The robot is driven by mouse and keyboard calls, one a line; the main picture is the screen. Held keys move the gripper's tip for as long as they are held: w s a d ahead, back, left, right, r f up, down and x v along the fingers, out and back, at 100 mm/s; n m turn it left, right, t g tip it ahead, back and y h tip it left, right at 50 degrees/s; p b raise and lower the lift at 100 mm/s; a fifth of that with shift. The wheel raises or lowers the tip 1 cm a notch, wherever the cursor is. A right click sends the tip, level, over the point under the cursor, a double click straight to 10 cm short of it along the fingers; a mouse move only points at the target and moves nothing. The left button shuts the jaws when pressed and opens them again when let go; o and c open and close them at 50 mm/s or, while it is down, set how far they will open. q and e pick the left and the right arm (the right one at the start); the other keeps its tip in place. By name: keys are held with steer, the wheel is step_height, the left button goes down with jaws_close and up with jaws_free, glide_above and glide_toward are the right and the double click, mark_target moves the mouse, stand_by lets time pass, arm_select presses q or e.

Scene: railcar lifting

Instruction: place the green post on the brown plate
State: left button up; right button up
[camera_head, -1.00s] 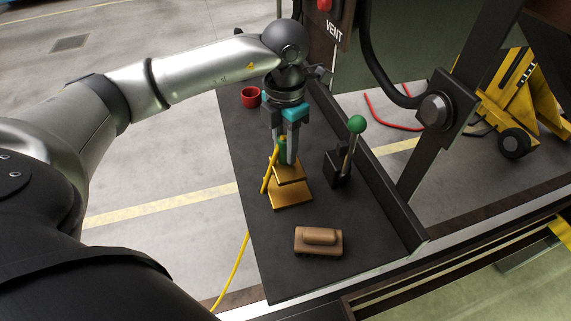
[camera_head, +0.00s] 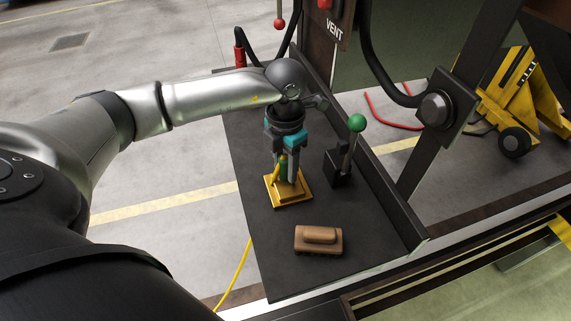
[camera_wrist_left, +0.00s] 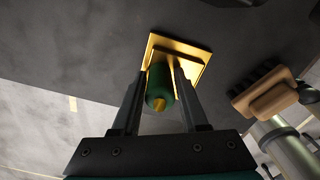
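The green post (camera_head: 283,170) stands upright over the brown plate (camera_head: 290,201), a golden-brown square on the dark bench. A yellow rod shows beside the post. The post's base looks down on the plate, though I cannot see the contact line. My left gripper (camera_head: 284,180) points down, with one finger on each side of the post, and looks shut on it. In the left wrist view the green post (camera_wrist_left: 160,88) lies between the fingertips of my left gripper (camera_wrist_left: 160,78), with the brown plate (camera_wrist_left: 190,50) behind it. My right gripper is not in view.
A wooden brush-like block (camera_head: 318,240) lies in front of the plate. A lever with a green knob (camera_head: 357,122) stands on a black base at the right. A raised rail (camera_head: 375,187) edges the bench. The bench's front left is clear.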

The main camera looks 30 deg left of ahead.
arm_select(q)
steer(key=shift+o, duration=1.3)
steer(key=shift+r, duration=0.1)
step_height(320, 180, up, 12)
steer(key=shift+r+b, duration=0.15)
steer(key=shift+b, duration=0.3)
